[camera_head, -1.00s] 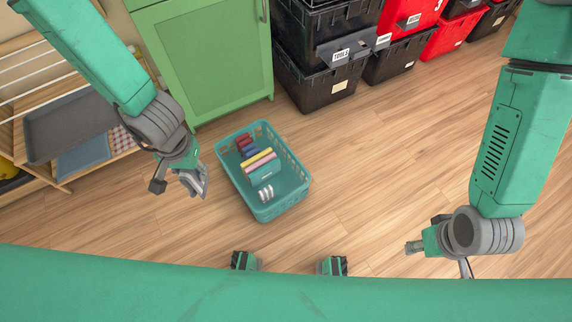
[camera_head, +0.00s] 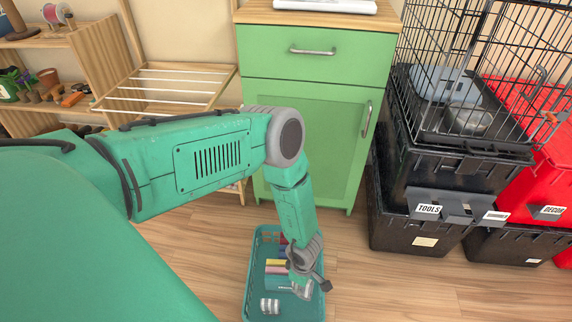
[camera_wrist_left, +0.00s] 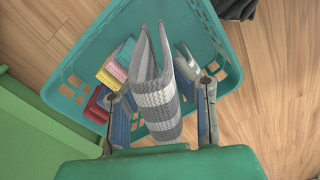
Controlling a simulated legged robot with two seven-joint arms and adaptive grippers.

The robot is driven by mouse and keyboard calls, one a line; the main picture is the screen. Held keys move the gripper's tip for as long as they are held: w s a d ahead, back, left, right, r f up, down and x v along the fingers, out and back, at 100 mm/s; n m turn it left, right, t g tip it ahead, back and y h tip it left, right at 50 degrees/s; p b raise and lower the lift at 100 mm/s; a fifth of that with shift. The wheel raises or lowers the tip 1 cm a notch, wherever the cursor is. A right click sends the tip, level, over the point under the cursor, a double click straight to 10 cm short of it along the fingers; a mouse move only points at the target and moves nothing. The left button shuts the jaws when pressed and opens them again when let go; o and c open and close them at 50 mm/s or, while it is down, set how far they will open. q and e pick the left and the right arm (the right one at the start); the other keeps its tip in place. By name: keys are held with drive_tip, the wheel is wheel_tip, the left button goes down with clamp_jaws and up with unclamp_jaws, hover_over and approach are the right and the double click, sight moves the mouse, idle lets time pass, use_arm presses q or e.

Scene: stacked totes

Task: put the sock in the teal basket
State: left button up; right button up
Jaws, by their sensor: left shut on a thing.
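The teal basket (camera_head: 250,272) stands on the floor at the bottom centre of the head view. Its slotted wall also shows in the left wrist view (camera_wrist_left: 72,88). My left gripper (camera_head: 303,289) is over the basket's right part, pointing down. In the left wrist view, the left gripper (camera_wrist_left: 163,92) is shut on the sock (camera_wrist_left: 158,108), a grey knitted piece with pale stripes. The sock hangs between the fingers over the basket's opening; whether it touches the contents I cannot tell. My right gripper is out of view.
The basket holds several coloured items, including a yellow one (camera_head: 277,263), and a white-and-grey striped item (camera_head: 269,306). A green cabinet (camera_head: 318,140) stands behind it. Black totes (camera_head: 405,235) with a wire cage are at the right, red totes (camera_head: 508,190) beyond. Floor right of the basket is clear.

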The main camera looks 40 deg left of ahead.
sight(299, 296)
use_arm(q)
drive_tip(key=f+n, duration=0.1)
drive_tip(key=f, duration=0.1)
drive_tip(key=f+n, duration=0.1)
drive_tip(key=f, duration=0.1)
drive_tip(key=f+n+b, duration=0.1)
drive_tip(key=f, duration=0.1)
drive_tip(key=shift+s+d+f+n, duration=0.1)
drive_tip(key=shift+s+d+n, duration=0.05)
drive_tip(key=shift+s+n, duration=0.25)
drive_tip(key=shift+s+d+f+n+b, duration=0.15)
drive_tip(key=shift+f+n+b, duration=0.2)
drive_tip(key=shift+f, duration=0.2)
drive_tip(key=shift+d+f+n+b, duration=0.15)
drive_tip(key=shift+f+n+b, duration=0.15)
drive_tip(key=shift+f, duration=0.25)
drive_tip(key=f+b, duration=0.3)
drive_tip(key=f, duration=0.1)
drive_tip(key=f+b, duration=0.3)
drive_tip(key=f, duration=0.1)
drive_tip(key=shift+a+f, duration=0.2)
drive_tip(key=shift+f, duration=0.15)
drive_tip(key=shift+d+f+b, duration=0.1)
drive_tip(key=shift+f+b, duration=0.2)
drive_tip(key=shift+r, duration=0.15)
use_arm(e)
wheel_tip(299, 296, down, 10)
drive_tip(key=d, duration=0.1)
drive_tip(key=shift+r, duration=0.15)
